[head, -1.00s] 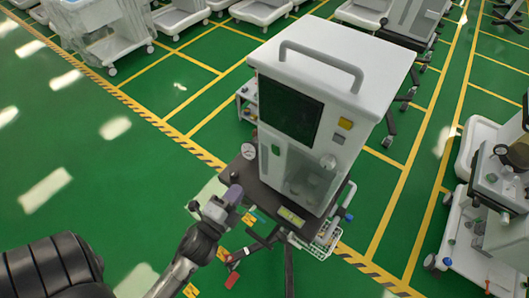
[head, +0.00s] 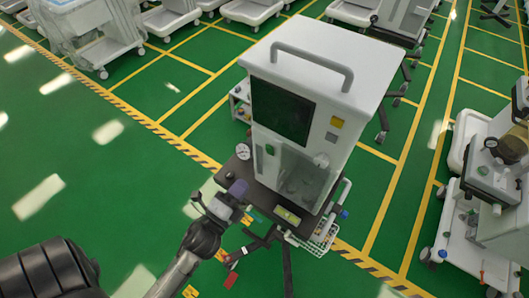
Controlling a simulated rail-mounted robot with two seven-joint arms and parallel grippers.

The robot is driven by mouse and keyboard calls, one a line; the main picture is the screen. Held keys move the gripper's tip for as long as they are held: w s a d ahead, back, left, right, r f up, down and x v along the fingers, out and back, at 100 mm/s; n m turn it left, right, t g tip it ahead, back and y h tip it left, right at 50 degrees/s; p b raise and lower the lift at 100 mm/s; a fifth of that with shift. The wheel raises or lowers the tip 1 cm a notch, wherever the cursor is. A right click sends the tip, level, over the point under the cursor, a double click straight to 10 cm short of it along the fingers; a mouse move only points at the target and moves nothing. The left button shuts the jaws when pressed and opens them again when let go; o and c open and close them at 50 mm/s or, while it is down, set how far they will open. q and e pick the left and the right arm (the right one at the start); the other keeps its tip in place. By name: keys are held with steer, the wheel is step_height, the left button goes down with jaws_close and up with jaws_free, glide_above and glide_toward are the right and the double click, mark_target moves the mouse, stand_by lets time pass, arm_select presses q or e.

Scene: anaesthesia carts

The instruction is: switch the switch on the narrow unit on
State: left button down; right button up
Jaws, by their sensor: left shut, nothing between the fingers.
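The narrow unit (head: 312,72) is a white upright cart in the middle of the head view, with a top handle, a dark screen (head: 281,112) and a dark work shelf (head: 262,190). A small green part (head: 270,149) sits on its front below the screen. My left gripper (head: 238,189) is shut and empty, at the front left edge of the shelf, below and left of the green part. My right gripper is out of view.
A round gauge (head: 243,152) sits at the shelf's left edge. A wire basket (head: 318,238) hangs at the unit's lower right. Another cart (head: 500,180) stands at the right edge, and several more line the back. Green floor on the left is clear.

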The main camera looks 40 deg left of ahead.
mark_target(269, 148)
arm_select(q)
steer(key=p+x, duration=0.2)
steer(key=x, duration=0.8)
steer(key=shift+r, duration=0.1)
steer(key=shift+p+x, duration=0.3)
steer(key=shift+x, duration=0.55)
